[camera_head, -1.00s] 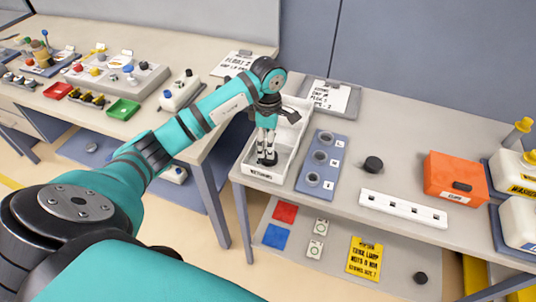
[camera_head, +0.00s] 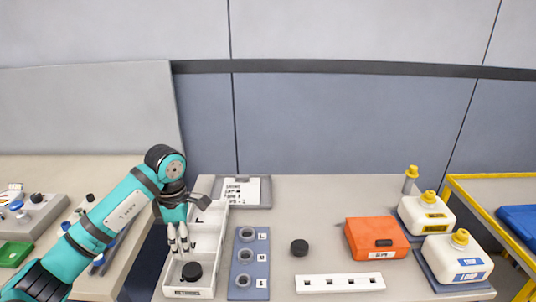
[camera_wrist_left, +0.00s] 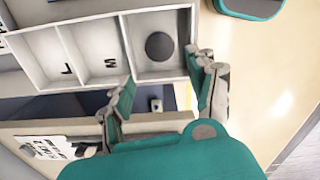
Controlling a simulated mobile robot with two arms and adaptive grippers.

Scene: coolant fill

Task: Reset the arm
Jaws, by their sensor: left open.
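My left arm reaches in from the left in the head view. Its gripper (camera_head: 179,250) points down over the white compartment tray (camera_head: 221,245), fingers apart and empty. A round black cap (camera_head: 191,271) lies in the tray's front compartment, just below the fingertips. In the left wrist view the open fingers (camera_wrist_left: 165,95) are spread beside the tray, and the cap (camera_wrist_left: 159,46) lies in an end compartment. The other two compartments in that view are marked L and M and look empty. My right gripper is not in view.
Right of the tray are a blue block with round sockets (camera_head: 237,272), a loose black cap (camera_head: 299,247), a white slotted strip (camera_head: 341,283), an orange box (camera_head: 377,240) and white jugs (camera_head: 453,260). A clipboard (camera_head: 243,191) lies behind. The table's middle back is clear.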

